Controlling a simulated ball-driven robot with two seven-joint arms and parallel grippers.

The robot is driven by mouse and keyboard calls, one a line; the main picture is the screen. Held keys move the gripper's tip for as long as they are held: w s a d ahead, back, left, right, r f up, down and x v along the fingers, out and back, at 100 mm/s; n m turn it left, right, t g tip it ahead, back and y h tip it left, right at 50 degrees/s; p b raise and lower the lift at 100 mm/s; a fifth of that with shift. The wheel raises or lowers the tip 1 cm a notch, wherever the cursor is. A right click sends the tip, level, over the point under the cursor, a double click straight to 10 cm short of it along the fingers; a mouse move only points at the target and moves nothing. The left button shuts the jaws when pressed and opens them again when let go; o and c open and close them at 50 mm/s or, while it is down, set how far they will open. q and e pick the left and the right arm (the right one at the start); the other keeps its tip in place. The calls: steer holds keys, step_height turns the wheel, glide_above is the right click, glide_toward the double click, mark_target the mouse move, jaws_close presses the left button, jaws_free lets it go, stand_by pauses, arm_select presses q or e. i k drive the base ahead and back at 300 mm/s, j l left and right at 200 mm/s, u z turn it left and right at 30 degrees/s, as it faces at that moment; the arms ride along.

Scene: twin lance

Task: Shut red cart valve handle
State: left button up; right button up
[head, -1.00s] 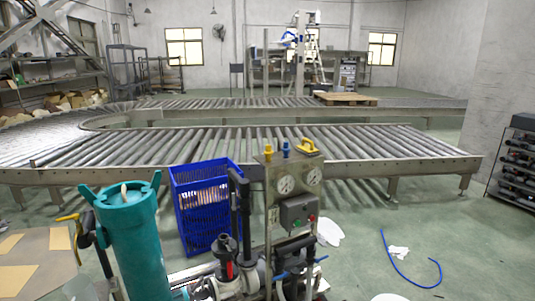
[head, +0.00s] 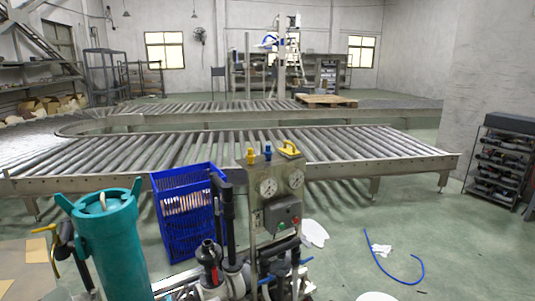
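A cart with a teal filter housing (head: 112,245), pipes and a steel gauge panel (head: 262,222) stands close in front of me. A small red part (head: 214,273) shows on a black fitting low between housing and panel; I cannot tell whether it is a valve handle or how it is turned. A blue lever (head: 286,272) sits low by the panel. A yellow handle (head: 55,250) is at the housing's left. Yellow (head: 290,150) and blue (head: 268,152) fittings top the panel. The cart's lower part is cut off by the frame. Neither gripper is in view.
A blue crate (head: 183,212) stands behind the cart. A roller conveyor (head: 330,168) runs across behind it. A blue hose (head: 382,268) and white rags (head: 314,234) lie on the green floor to the right, otherwise mostly open. A dark shelf rack (head: 498,170) stands at far right.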

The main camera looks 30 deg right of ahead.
mark_target(215, 274)
steer(key=i+l, duration=0.2)
steer(key=l, duration=0.15)
steer(key=i+l, duration=0.2)
steer(key=l, duration=0.2)
steer(key=i+l, duration=0.45)
steer(key=l, duration=0.25)
steer(key=i+l, duration=0.2)
steer(key=l, duration=0.2)
steer(key=i+l, duration=0.2)
steer(key=l, duration=0.15)
steer(key=i+l, duration=0.2)
steer(key=l, duration=0.2)
steer(key=i+j+u, duration=0.05)
